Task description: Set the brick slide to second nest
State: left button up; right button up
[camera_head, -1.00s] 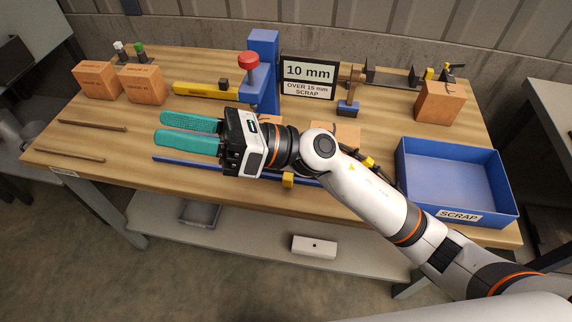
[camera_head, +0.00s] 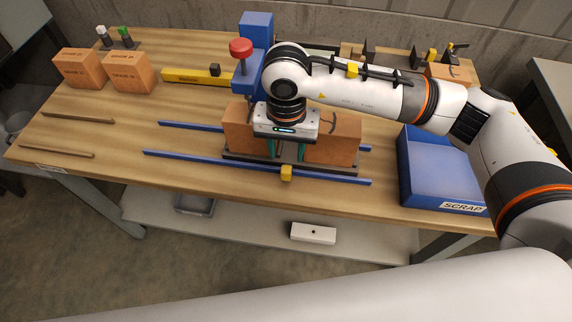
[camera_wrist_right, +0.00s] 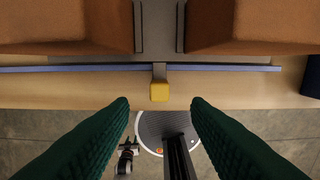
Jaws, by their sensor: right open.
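The brick slide is a dark flat carriage (camera_head: 318,171) on blue rails in the middle of the table, with a yellow knob (camera_head: 286,173) at its front. A brown brick stands on its left part (camera_head: 238,130) and another on its right part (camera_head: 340,151), with a gap between them. My right gripper (camera_head: 287,152) points down over this gap, its green fingers apart and empty. In the right wrist view the yellow knob (camera_wrist_right: 159,91) lies just beyond and between the open fingertips (camera_wrist_right: 159,104), not gripped. I cannot make out marked nests.
The front blue rail (camera_head: 200,160) runs along the table's front. The blue post with a red knob (camera_head: 240,47) stands close behind my wrist. A blue scrap bin (camera_head: 440,198) is at right.

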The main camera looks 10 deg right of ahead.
aim_at(286, 169)
notch_tip(286, 169, down, 8)
jog(key=shift+r+p, duration=0.15)
jog(key=shift+p, duration=0.25)
jog(key=shift+c, duration=0.5)
grip_shut()
